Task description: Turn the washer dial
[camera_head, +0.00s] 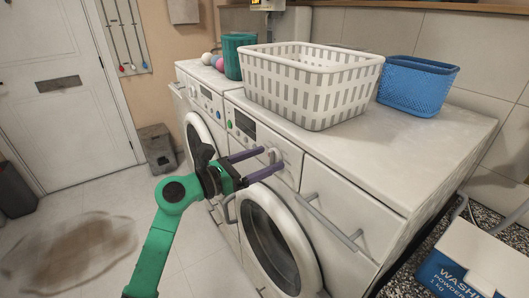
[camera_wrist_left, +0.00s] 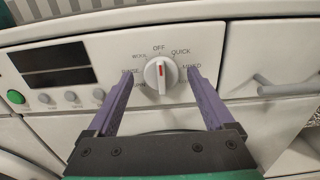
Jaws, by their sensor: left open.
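The washer dial (camera_wrist_left: 153,76) is a round white knob with a red mark on its upright grip, pointing up near the OFF label. In the head view the dial (camera_head: 273,155) is on the front panel of the nearer washer (camera_head: 300,185). My left gripper (camera_head: 262,163) is open in front of the panel. In the left wrist view its two purple fingers (camera_wrist_left: 157,82) stand on either side of the dial, apart from it, with nothing held. Whether the tips touch the panel, I cannot tell. My right gripper is not in view.
A white laundry basket (camera_head: 310,90) and a blue basket (camera_head: 418,85) stand on the machines. A grey handle bar (camera_head: 330,222) sticks out right of the dial. A washing powder box (camera_head: 462,262) is at the lower right. A dirty stain (camera_head: 70,248) marks the floor.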

